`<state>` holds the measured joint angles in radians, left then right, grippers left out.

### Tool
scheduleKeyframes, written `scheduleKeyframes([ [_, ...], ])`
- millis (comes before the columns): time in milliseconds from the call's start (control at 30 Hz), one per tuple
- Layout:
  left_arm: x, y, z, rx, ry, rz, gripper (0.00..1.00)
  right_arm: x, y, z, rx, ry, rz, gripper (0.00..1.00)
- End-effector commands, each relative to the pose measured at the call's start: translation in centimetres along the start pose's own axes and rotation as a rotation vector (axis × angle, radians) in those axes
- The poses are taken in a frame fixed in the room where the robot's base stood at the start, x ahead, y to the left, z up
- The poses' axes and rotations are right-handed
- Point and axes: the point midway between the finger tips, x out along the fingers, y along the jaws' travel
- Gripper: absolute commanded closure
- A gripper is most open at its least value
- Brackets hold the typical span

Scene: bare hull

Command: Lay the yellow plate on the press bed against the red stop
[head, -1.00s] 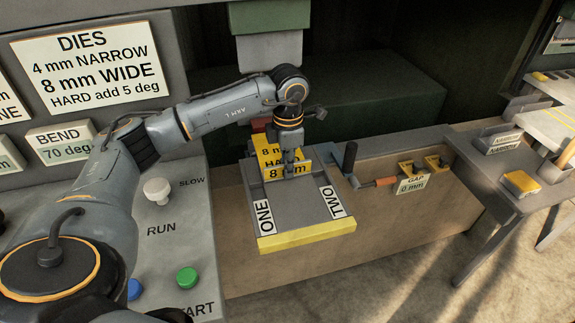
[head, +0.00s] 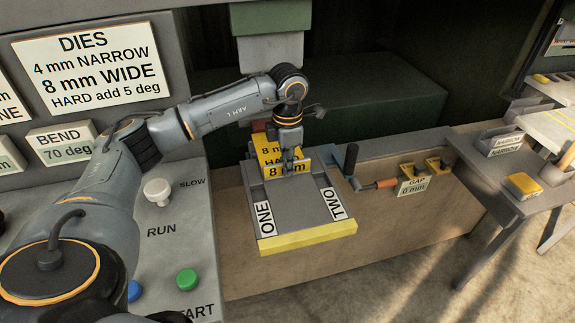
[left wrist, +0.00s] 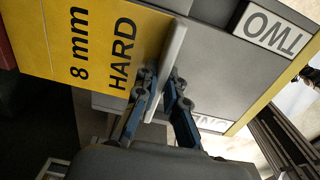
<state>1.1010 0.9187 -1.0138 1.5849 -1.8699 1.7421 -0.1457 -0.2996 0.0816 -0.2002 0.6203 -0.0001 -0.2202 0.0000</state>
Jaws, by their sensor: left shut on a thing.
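The yellow plate (head: 268,152), marked 8 mm, is at the back of the grey press bed (head: 298,203). In the left wrist view the yellow plate (left wrist: 60,50) reads 8 mm HARD and has a grey upright strip along one side. My left gripper (head: 291,165) is above the back of the bed, shut on that strip; its blue fingers (left wrist: 160,85) straddle it in the wrist view. The red stop (head: 259,125) shows only as a small patch behind the plate. I cannot tell whether plate and stop touch. My right gripper is not in view.
The bed carries ONE and TWO labels and a yellow front edge (head: 307,236). A dark crank handle (head: 350,158) stands at its right, near the GAP sign (head: 413,186). A control panel (head: 165,230) is on the left. A side table (head: 515,165) holds other plates.

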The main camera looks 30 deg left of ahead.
Motion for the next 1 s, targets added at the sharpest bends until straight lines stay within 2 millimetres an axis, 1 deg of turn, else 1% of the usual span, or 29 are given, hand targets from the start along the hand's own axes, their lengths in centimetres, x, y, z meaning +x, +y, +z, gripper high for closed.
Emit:
scheduleKeyframes([
  [200, -0.12, 0.40, 0.06, 0.000, -0.003, 0.003, 1.00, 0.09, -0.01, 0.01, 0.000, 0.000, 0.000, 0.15],
  [233, -0.14, 0.40, 0.06, 0.000, -0.003, 0.003, 0.86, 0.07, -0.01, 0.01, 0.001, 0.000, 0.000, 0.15],
  [333, -0.13, 0.39, 0.05, 0.000, -0.003, 0.003, 0.66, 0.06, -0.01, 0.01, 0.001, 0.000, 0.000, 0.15],
  [367, -0.11, 0.38, 0.04, 0.000, -0.003, 0.003, 0.64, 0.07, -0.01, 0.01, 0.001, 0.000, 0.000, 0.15],
  [567, -0.03, 0.32, 0.02, 0.000, -0.001, 0.001, 0.64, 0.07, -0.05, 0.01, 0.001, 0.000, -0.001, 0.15],
  [667, 0.14, 0.25, -0.04, 0.001, 0.002, -0.001, 0.45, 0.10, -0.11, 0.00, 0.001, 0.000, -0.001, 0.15],
  [700, 0.13, 0.25, -0.03, 0.001, 0.002, -0.001, 0.41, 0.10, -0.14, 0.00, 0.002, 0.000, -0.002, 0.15],
  [1000, 0.00, 0.27, 0.01, 0.001, 0.000, 0.000, 0.41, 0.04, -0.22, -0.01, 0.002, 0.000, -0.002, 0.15],
])
